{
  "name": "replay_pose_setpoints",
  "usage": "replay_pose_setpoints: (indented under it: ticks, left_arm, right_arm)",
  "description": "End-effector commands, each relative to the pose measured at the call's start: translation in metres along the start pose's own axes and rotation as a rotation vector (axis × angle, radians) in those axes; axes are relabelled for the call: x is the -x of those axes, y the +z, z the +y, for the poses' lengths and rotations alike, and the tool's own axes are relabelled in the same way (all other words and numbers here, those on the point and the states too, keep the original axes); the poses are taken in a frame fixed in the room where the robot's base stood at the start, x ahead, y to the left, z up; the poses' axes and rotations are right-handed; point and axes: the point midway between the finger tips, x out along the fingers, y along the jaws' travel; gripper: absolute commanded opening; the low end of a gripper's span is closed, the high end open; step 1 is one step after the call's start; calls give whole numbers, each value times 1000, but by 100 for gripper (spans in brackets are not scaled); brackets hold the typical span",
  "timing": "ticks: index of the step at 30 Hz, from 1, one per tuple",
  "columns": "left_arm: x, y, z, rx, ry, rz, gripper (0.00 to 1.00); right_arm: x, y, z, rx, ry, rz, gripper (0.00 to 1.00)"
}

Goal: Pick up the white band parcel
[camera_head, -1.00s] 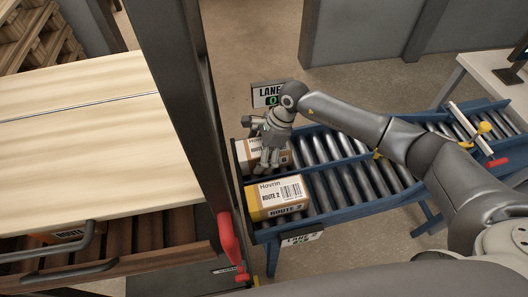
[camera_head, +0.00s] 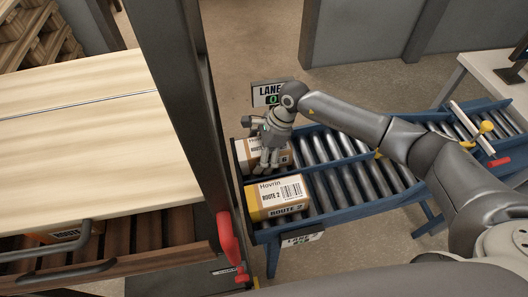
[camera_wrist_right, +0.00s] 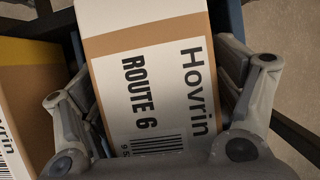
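The white band parcel (camera_head: 251,149) is a tan box with a white band marked "Hovrin" and "ROUTE 6". It is at the left end of the far roller lane. My right gripper (camera_head: 268,166) points down over it and hides part of it. In the right wrist view, the parcel (camera_wrist_right: 150,75) lies between the two fingers of my right gripper (camera_wrist_right: 160,105), one along each side, very close to its walls. I cannot tell whether both fingers press on it. My left gripper is not in view.
A yellow-banded "ROUTE 2" parcel (camera_head: 278,197) sits in the near lane, right beside. A blue rail (camera_head: 330,163) divides the roller lanes. A dark post (camera_head: 180,100) and a red handle (camera_head: 228,240) stand to the left.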

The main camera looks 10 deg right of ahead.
Motion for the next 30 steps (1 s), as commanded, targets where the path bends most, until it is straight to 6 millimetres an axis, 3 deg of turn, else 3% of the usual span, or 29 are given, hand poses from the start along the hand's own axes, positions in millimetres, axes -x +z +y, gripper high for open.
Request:
replay_pose_setpoints:
  ticks: [1, 9, 22, 28, 29, 30]
  left_arm:
    - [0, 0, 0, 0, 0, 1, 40]
    - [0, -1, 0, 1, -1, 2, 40]
    - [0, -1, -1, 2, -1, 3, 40]
    - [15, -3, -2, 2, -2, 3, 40]
    - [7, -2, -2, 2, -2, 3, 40]
    - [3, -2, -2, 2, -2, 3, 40]
  right_arm:
    - [0, 0, 0, 0, 0, 0, 74]
    - [-1, 0, 0, -1, 1, 1, 39]
    - [-2, -1, 2, -1, 5, 1, 38]
    - [6, 3, 3, -2, 8, 2, 37]
    - [9, 4, 1, 1, 3, 1, 37]
    - [16, 7, 0, 2, 1, 1, 28]
